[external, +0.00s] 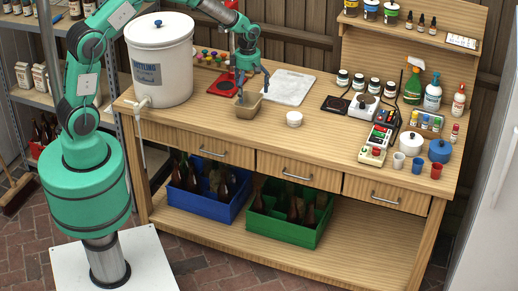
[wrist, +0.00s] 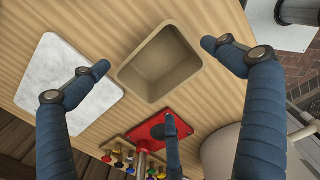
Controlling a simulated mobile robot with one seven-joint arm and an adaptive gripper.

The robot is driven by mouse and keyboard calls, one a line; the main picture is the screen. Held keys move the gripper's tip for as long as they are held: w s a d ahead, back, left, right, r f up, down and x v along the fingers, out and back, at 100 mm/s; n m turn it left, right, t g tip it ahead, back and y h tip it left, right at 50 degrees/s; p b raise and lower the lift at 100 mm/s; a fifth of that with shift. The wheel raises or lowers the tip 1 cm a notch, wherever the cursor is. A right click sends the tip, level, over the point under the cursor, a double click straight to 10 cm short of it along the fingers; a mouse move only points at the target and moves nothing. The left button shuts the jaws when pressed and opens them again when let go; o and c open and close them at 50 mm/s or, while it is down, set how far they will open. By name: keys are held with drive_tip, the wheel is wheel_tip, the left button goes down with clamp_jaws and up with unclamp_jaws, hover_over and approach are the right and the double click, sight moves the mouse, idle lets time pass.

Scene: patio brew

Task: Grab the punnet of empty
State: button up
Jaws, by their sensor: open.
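The punnet (external: 249,106) is a small, tan, open-topped box on the wooden workbench, in front of the red stand. In the wrist view the punnet (wrist: 160,64) shows an empty inside. My gripper (external: 252,84) is just above the punnet, pointing down. In the wrist view my gripper's blue fingers (wrist: 160,62) are spread wide, with two on either side of the punnet and one at the red plate's side. They look apart from its walls, and nothing is held.
A red stand (external: 222,87) is close behind the punnet. The large white bucket (external: 160,60) stands to the left. The bench front near the punnet is clear.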

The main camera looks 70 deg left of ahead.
sight(248, 100)
drive_tip(key=shift+f+b, duration=0.5)
drive_tip(key=shift+f, duration=1.95)
drive_tip(key=c, duration=1)
